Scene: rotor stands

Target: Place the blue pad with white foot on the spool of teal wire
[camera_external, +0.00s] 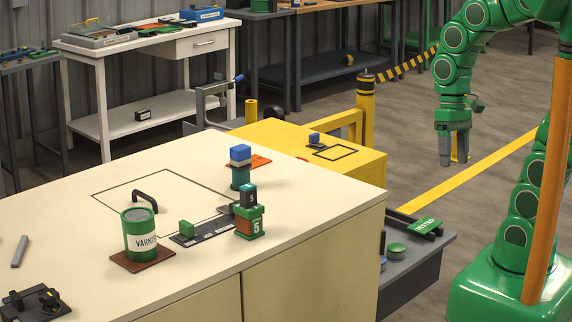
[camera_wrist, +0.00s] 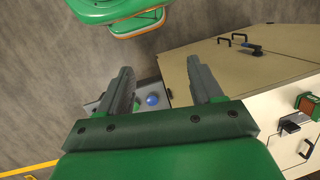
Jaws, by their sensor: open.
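The blue pad (camera_external: 240,150) has a white foot (camera_external: 240,161) beneath its blue top. It sits upright on the spool of teal wire (camera_external: 241,178), which stands near the back edge of the cream worktop. My gripper (camera_external: 453,158) hangs pointing down, well to the right of the spool and apart from it, over the floor. In the wrist view my gripper (camera_wrist: 165,85) has its two grey fingers spread with nothing held between them. I cannot make out the pad or spool for sure in the wrist view.
A green varnish can (camera_external: 140,230), a black handle (camera_external: 145,195) and a green-orange block marked 5 (camera_external: 250,221) stand on the worktop (camera_external: 80,215). A yellow cabinet (camera_external: 360,170) adjoins it. A grey shelf (camera_external: 415,265) lies lower right. Between shelf and gripper is open floor.

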